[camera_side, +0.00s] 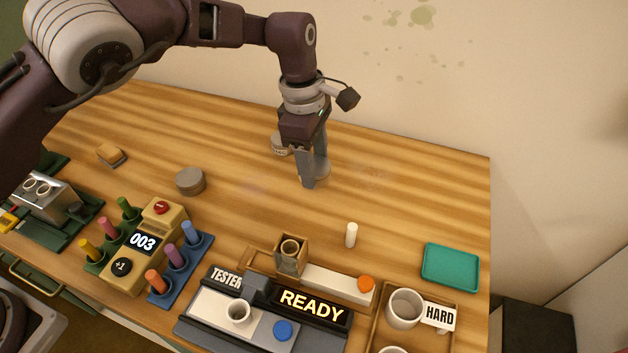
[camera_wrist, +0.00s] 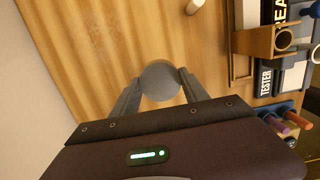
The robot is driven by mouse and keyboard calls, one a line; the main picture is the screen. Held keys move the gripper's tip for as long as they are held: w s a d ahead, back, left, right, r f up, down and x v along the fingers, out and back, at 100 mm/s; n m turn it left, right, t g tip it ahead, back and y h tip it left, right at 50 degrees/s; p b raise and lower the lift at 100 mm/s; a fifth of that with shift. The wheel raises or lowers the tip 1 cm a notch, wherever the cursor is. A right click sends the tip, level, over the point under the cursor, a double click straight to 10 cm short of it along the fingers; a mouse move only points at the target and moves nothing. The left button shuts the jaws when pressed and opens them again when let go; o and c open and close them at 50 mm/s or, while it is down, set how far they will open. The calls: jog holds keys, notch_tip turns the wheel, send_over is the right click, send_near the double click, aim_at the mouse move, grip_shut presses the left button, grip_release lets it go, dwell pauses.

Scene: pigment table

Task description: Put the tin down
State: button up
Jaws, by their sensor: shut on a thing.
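My gripper (camera_side: 313,178) points down over the back middle of the table, its two fingers shut around a round grey tin (camera_side: 322,171). In the wrist view the tin (camera_wrist: 160,80) sits between both fingertips, its plain round top facing the camera. In the side view a finger hides part of the tin. The tin is at or close to the wooden tabletop (camera_side: 245,160); I cannot tell whether it touches.
A labelled tin (camera_side: 280,144) stands just left of my gripper, and a grey-brown tin (camera_side: 190,181) farther left. A white cylinder (camera_side: 351,235) stands in front right. The tester (camera_side: 262,315), counter (camera_side: 143,243) and teal tray (camera_side: 450,266) line the front and right. Bare wood surrounds my gripper's right.

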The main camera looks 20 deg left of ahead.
notch_tip(320, 180, up, 3)
jog(key=shift+a+r, duration=0.1)
jog(key=shift+r, duration=0.05)
jog(key=w+a+n, duration=0.3)
jog(key=w+a, duration=0.3)
jog(key=a, duration=0.3)
jog(key=n+t+y, duration=0.1)
jog(key=n, duration=1.2)
send_over(140, 122)
jog(key=f, duration=1)
jog(key=shift+s+a, duration=0.1)
jog(key=shift+s, duration=0.15)
jog(key=o, duration=1.4)
jog(key=shift+f, duration=0.1)
